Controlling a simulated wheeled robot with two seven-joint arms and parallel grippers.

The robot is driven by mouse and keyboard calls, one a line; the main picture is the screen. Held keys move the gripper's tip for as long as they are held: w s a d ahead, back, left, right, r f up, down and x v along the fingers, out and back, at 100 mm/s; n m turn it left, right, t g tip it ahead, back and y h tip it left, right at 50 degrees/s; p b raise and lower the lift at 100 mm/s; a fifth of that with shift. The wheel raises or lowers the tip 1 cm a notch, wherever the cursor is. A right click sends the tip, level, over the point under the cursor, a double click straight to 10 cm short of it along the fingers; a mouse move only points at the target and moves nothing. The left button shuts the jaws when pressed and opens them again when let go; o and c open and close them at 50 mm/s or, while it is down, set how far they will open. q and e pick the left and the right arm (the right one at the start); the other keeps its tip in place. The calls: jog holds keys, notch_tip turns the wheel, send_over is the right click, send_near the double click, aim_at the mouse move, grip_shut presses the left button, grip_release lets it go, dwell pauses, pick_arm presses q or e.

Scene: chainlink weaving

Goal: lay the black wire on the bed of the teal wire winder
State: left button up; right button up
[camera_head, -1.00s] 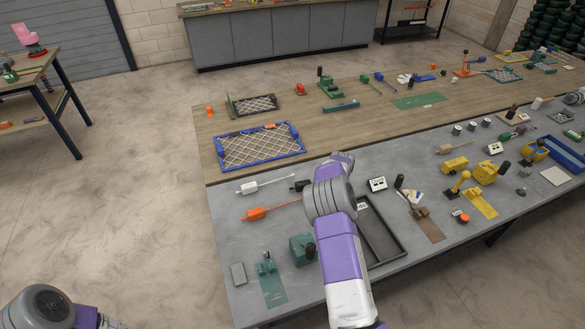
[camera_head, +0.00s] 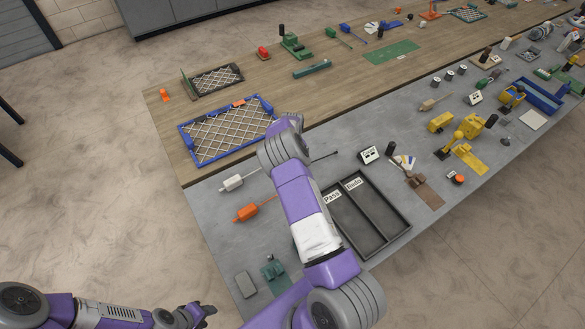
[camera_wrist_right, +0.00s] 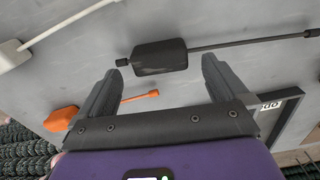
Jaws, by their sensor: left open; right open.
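The black wire shows in the right wrist view as a dark block (camera_wrist_right: 160,57) with a long thin rod running right. In the head view only its thin rod (camera_head: 323,157) shows, beside my right arm, which hides the block. My right gripper (camera_wrist_right: 161,82) is open, its two fingers pointing toward the block and apart on either side of it, with nothing held. The teal wire winder (camera_head: 276,274) sits at the near left of the grey table, partly covered by my right arm. My left gripper (camera_head: 203,312) is open and empty off the table's left edge.
A white wire (camera_head: 235,182) and an orange wire (camera_head: 246,212) lie left of my right arm. A black two-part tray (camera_head: 378,215) stands right of it. A grey block (camera_head: 245,284) lies beside the winder. A blue-framed mesh (camera_head: 228,135) is behind on the wooden table.

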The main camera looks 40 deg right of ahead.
notch_tip(320, 180, down, 2)
jog(key=shift+w+f, duration=0.1)
jog(key=c, duration=1.1)
